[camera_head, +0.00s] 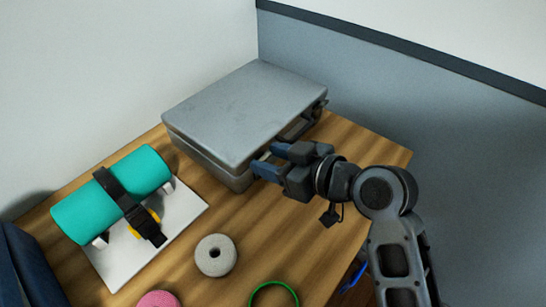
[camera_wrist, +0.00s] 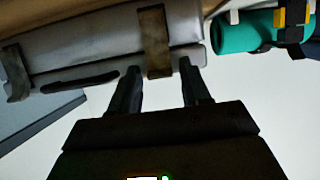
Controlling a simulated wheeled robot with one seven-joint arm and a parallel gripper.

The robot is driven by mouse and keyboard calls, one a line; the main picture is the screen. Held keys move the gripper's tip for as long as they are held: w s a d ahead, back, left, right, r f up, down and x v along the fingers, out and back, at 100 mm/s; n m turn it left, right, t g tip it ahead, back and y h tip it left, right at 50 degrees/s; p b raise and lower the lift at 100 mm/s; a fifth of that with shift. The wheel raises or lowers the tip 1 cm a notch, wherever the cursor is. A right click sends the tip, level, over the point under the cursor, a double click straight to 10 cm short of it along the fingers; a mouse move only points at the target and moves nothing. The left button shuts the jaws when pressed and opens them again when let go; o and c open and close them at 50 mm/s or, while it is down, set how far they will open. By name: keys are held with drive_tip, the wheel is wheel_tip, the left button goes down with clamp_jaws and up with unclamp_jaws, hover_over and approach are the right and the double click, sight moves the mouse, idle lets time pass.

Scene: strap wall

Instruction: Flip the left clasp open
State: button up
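A closed grey case (camera_head: 240,110) lies on the wooden table, and its front side also shows in the wrist view (camera_wrist: 100,50). One brownish clasp (camera_wrist: 155,40) lies across the lid seam. A second clasp (camera_wrist: 16,80) is at the other end, beyond the dark handle (camera_wrist: 80,82); this far clasp (camera_head: 319,108) also shows in the head view. My gripper (camera_head: 272,160) is at the near part of the case front. In the wrist view my gripper (camera_wrist: 159,66) is open, with one finger on each side of the first clasp. Contact cannot be told. The head view hides this clasp behind the fingers.
A teal roll (camera_head: 85,213) with a black strap sits on a white board (camera_head: 180,218) at the left. A grey ring-shaped roll (camera_head: 216,255), a pink roll (camera_head: 158,299) and a green ring (camera_head: 274,286) lie nearer. Walls stand behind the case.

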clamp_jaws()
idle(0.4)
drive_tip(key=shift+s+d+f+b, duration=0.15)
drive_tip(key=shift+f+b, duration=0.25)
drive_tip(key=shift+b, duration=0.6)
drive_tip(key=shift+s+d+f+t+y+b, duration=0.1)
drive_tip(key=shift+d+f+t+y+b, duration=0.2)
drive_tip(key=shift+b, duration=0.75)
drive_tip(key=shift+s+d+b, duration=0.1)
drive_tip(key=shift+s+b, duration=0.05)
drive_tip(key=shift+b, duration=0.5)
drive_tip(key=shift+s+d, duration=0.2)
drive_tip(key=shift+d, duration=0.05)
